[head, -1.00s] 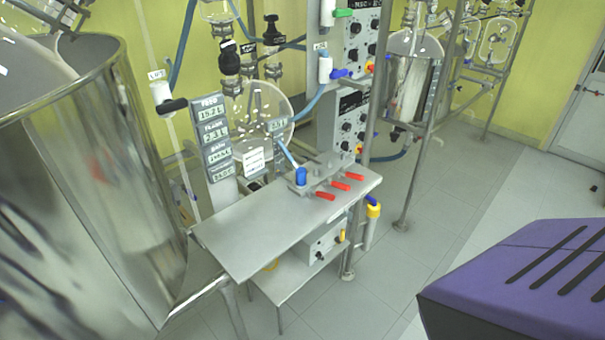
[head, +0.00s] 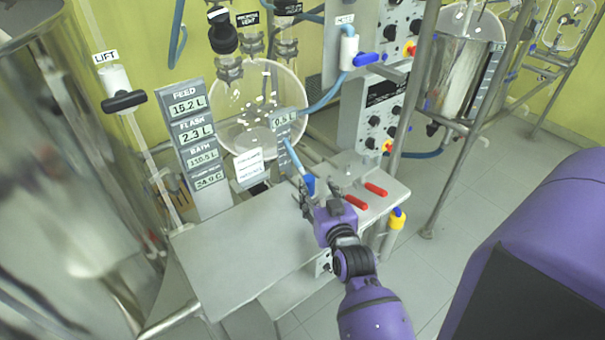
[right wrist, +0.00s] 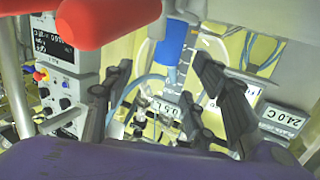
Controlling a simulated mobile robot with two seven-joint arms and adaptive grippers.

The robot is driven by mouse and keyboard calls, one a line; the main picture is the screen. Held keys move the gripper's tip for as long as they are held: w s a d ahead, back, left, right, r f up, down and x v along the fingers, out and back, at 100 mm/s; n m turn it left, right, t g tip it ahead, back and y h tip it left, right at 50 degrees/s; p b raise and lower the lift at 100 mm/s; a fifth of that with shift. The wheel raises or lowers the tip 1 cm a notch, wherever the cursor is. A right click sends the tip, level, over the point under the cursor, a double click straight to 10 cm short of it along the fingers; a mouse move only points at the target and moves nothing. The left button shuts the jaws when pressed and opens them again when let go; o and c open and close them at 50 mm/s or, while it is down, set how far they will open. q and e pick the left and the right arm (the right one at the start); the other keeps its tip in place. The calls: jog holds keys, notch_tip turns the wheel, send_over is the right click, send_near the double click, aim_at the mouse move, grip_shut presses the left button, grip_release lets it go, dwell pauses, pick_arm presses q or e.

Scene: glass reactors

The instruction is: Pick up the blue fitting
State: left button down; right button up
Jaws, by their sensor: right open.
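The blue fitting (head: 309,184) stands on the manifold at the back of the steel bench, with a pale blue hose at its top. My right gripper (head: 307,202) is right at it in the head view and hides its lower part. In the right wrist view the blue fitting (right wrist: 170,47) shows beyond and between the two spread dark fingers of the gripper (right wrist: 163,82). The gripper is open and holds nothing. I cannot tell whether a finger touches the fitting. My left gripper is out of view.
Red handles (head: 356,201) stick out of the manifold just right of my gripper; they loom close in the wrist view (right wrist: 108,20). A round glass flask (head: 262,110) and a display panel (head: 200,150) stand behind the bench (head: 235,255). The bench's left part is clear.

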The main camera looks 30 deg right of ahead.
aim_at(310, 183)
jog(key=shift+w, duration=0.3)
jog(key=shift+w+r, duration=0.1)
jog(key=shift+w, duration=0.3)
jog(key=x, duration=0.2)
jog(key=shift+w, duration=0.25)
jog(key=w, duration=0.1)
jog(key=w+f, duration=0.1)
jog(key=w, duration=0.1)
jog(key=shift+w+d+f+p, duration=0.15)
jog(key=shift+w+d+p, duration=0.05)
jog(key=shift+d+p, duration=0.1)
jog(key=shift+w+d+f, duration=0.1)
jog(key=shift+w, duration=0.1)
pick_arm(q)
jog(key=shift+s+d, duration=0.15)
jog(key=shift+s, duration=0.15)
pick_arm(e)
jog(key=shift+c, duration=0.5)
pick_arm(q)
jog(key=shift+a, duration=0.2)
pick_arm(e)
grip_shut()
